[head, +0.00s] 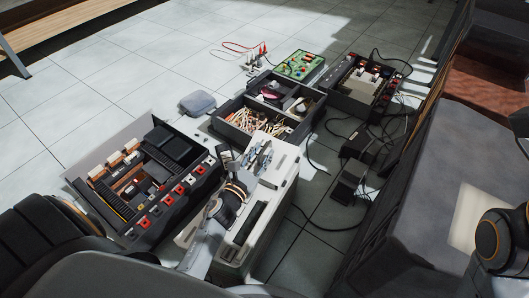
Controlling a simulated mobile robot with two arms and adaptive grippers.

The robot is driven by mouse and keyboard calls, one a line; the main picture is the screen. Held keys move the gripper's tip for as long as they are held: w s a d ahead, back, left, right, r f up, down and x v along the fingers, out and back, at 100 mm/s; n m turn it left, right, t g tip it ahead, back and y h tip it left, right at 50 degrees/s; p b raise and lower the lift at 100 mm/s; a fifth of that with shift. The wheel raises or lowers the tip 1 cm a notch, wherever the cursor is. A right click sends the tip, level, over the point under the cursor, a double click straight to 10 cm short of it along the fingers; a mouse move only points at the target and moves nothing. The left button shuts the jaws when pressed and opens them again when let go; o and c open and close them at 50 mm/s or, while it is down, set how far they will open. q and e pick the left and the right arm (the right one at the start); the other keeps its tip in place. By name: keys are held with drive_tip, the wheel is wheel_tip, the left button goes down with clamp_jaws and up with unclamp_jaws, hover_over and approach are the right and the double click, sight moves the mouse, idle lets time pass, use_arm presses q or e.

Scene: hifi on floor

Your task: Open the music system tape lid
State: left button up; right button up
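A pale, boxy unit (284,176) with a long dark slot (257,222) on its side stands on the floor at the centre bottom; it looks like the music system. My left gripper (258,157) is over its far top end, with my forearm crossing in front of its left side. The fingers look small and grey against the pale top, and I cannot tell whether they are open or touching it. The tape lid cannot be made out clearly; my arm and gripper hide part of the unit. My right arm shows at the right edge, but its gripper is out of view.
An opened electronics case (130,222) with red and white buttons lies close on the left. A compartment box with wires (232,131), a green board (299,65) and another open case (340,98) lie beyond. Cables and black adapters (350,180) are on the right. Tiles at upper left are free.

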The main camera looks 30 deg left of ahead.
use_arm(q)
drive_tip(key=shift+w, duration=1.1)
clamp_jaws()
